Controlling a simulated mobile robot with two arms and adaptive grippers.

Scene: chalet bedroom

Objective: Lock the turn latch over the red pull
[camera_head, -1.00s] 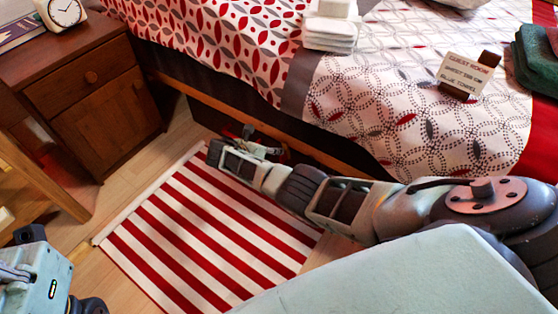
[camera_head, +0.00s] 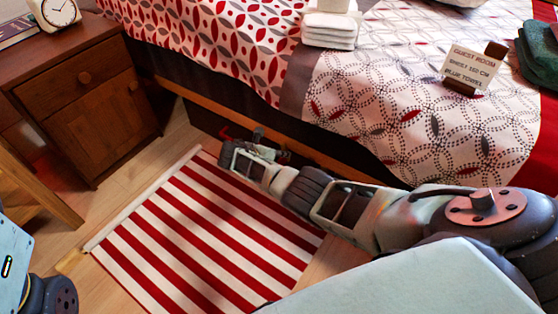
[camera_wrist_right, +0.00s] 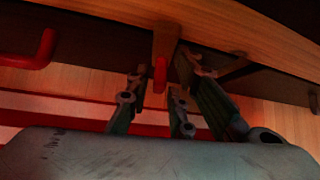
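The bed's wooden side rail with a dark recess below it shows in the head view. In the right wrist view, a red bent handle (camera_wrist_right: 38,54), which looks like the red pull, sits at the upper left. A short upright wooden piece (camera_wrist_right: 165,42), perhaps the turn latch, hangs from the rail, with a red tip (camera_wrist_right: 160,74) at its lower end. My right gripper (camera_wrist_right: 165,88) has its fingers apart on either side of that tip; contact is unclear. In the head view the right gripper (camera_head: 255,140) is low beside the bed. My left gripper is out of frame.
A red and white striped rug (camera_head: 200,240) lies on the floor below my right arm. A brown nightstand (camera_head: 85,100) stands at the left. The patterned bed (camera_head: 370,110) bears a sign (camera_head: 470,70), white towels (camera_head: 330,28) and a dark green towel (camera_head: 540,58).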

